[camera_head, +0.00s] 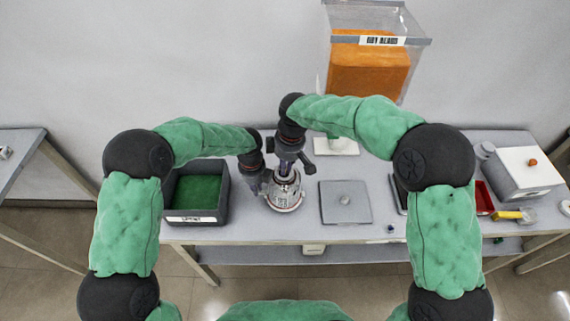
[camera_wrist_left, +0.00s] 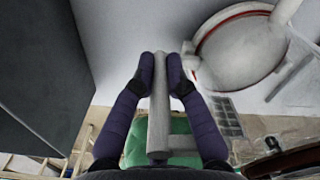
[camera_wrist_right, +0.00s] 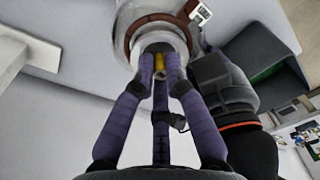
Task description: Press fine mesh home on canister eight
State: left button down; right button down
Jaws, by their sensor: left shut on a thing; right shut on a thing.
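The canister (camera_head: 284,196), a round metallic body with a red ring, stands on the table in the head view's middle. It shows at upper right in the left wrist view (camera_wrist_left: 240,50) and at the top in the right wrist view (camera_wrist_right: 155,18). My left gripper (camera_head: 264,186), left of the canister, is shut on a grey handle bar (camera_wrist_left: 158,110) beside the body. My right gripper (camera_head: 284,170) is above the canister, shut on a small yellow knob (camera_wrist_right: 159,63) against its top. The fine mesh cannot be made out, and no canister number is readable.
A dark bin (camera_head: 224,205) with green contents stands close on the left. A grey square plate with a knob (camera_head: 345,214) lies to the right. An orange-filled hopper (camera_head: 372,72) stands behind. A white box (camera_head: 528,178) and a red tray (camera_head: 484,201) are at far right.

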jog(key=shift+s+f, duration=0.1)
jog(key=shift+f, duration=0.35)
dwell(0.6)
jog(key=c, duration=1.2)
grip_release()
jog(key=shift+r, duration=0.1)
jog(key=o, duration=0.6)
jog(key=shift+c, duration=0.2)
jog(key=shift+r, duration=0.1)
jog(key=shift+r, duration=3.65)
